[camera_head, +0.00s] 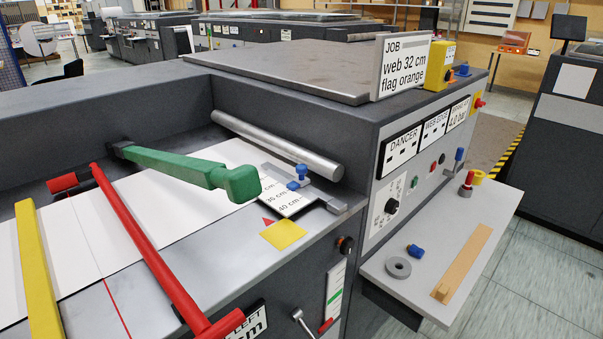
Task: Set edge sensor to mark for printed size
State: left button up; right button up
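The job card (405,66) on top of the machine reads "web 32 cm, flag orange". The size scale (287,199) is a white plate at the right end of the web path, with lines reading "36 cm" and "40 cm"; the upper line's number is partly hidden. A small blue-knobbed piece (301,170), which looks like the edge sensor, sits at the upper part of the scale with a second blue part just below it. I cannot tell exactly which mark it lines up with. The white web (185,212) runs beneath. Neither of my grippers is in view.
A green arm (180,167), a red bar (150,255) and a yellow bar (37,270) cross over the web. A silver roller (277,145) lies behind the scale. The side shelf (440,235) holds a grey ring, a blue piece and a wooden strip, with bare space between.

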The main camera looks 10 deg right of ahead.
aim_at(300, 181)
jog(key=l+z, duration=0.1)
jog(key=l, duration=0.45)
jog(key=l+z, duration=0.15)
jog(key=l, duration=0.45)
jog(key=i+u, duration=0.1)
jog(key=u, duration=1.4)
